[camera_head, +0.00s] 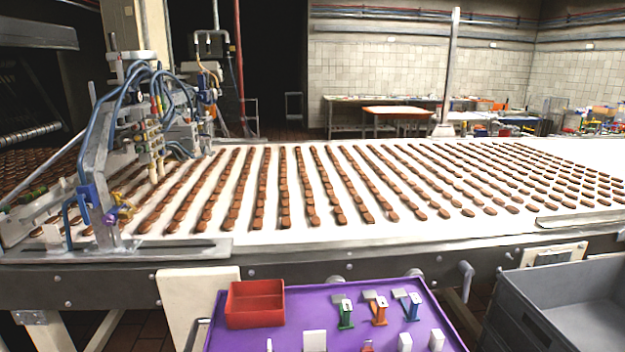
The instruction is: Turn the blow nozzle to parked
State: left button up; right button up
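No part is clearly recognisable as the blow nozzle. A depositing machine (150,125) with blue hoses and several small fittings stands over the left end of the conveyor. A small purple and brass-coloured fitting (118,213) sits low on its near post, beside a blue clamp (88,194). I cannot tell whether either is the nozzle or which way it is turned. Neither of my grippers is in view.
The white conveyor (390,225) carries many rows of brown biscuits. In front, a purple tray top (300,300) holds a red bin (255,303), green (346,313), orange (380,309) and blue (413,306) devices, and small white blocks. A grey crate (540,325) stands at right.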

aim_at(118, 201)
jog(key=j+z, duration=0.1)
jog(key=z, duration=0.4)
jog(key=j+z, duration=0.2)
jog(key=k+j+z, duration=0.2)
jog(key=j, duration=0.15)
jog(key=k+j+z, duration=0.3)
jog(key=j, duration=0.2)
jog(key=k+j+z, duration=0.1)
jog(key=j, duration=0.25)
jog(key=k+j+z, duration=0.1)
jog(key=j, duration=0.2)
jog(key=k+j, duration=0.3)
jog(key=j, duration=0.15)
jog(key=k+j, duration=0.3)
jog(key=j, duration=0.15)
jog(key=k+j, duration=0.3)
jog(key=j, duration=0.2)
